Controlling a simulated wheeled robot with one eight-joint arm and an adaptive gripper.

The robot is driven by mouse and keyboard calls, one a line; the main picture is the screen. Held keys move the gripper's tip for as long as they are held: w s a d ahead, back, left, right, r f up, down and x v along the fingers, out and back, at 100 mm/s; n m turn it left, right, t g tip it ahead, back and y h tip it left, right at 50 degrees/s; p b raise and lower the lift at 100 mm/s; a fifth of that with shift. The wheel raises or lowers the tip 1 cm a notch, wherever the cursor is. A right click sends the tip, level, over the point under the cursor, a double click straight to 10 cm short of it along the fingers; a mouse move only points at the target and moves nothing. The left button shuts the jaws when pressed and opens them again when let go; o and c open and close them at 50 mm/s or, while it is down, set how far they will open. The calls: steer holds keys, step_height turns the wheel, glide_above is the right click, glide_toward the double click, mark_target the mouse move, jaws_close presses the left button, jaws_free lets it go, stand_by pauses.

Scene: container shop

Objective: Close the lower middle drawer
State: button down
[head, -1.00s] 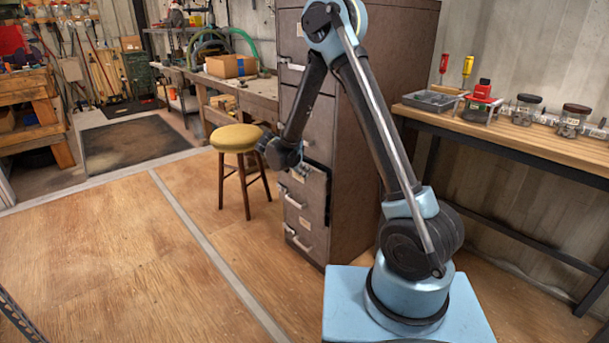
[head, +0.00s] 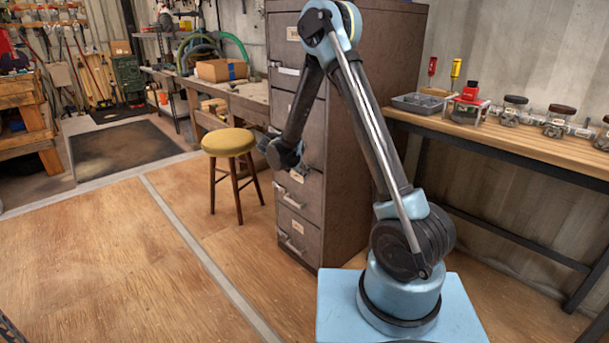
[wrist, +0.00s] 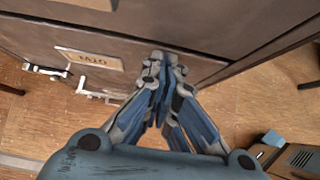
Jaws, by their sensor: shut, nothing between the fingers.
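The tall grey-brown filing cabinet (head: 345,180) has a stack of drawers. Its lower middle drawer (head: 312,190) has a pale handle and label, and its front looks about flush with the bottom drawer (head: 298,238); a small gap cannot be ruled out. My gripper (head: 266,142) is in front of the cabinet's left side, near the top of that drawer. In the wrist view my gripper (wrist: 162,62) is shut and empty, its fingertips at a drawer front (wrist: 150,25) beside a label (wrist: 90,60). Contact cannot be told.
A stool with a yellow seat (head: 229,141) stands left of my gripper. A workbench (head: 235,95) is behind it. A wooden table (head: 500,140) with a tray and jars stands right of the cabinet. The floor at front left is clear.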

steer(key=s+a+f+v, duration=0.1)
steer(key=f+v, duration=0.1)
steer(key=v, duration=1.1)
steer(key=s+d+r+m+g+y, duration=0.1)
steer(key=s+d+r+m, duration=0.25)
steer(key=d, duration=0.45)
steer(key=s+d+r+m+g, duration=0.1)
steer(key=s+d+r+m, duration=0.3)
steer(key=d, duration=0.5)
steer(key=s+d+r+m+g+y, duration=0.1)
steer(key=s+d+r+m+g, duration=0.15)
steer(key=s+d+m, duration=0.4)
steer(key=s+d+f+m+y, duration=0.2)
steer(key=s+d+m, duration=0.3)
steer(key=s, duration=0.5)
steer(key=s+d+f+m+y, duration=0.2)
steer(key=s+d+m, duration=0.3)
steer(key=s+m, duration=0.3)
steer(key=shift+s+d+f, duration=0.4)
steer(key=shift+s+f, duration=0.5)
steer(key=shift+s, duration=0.3)
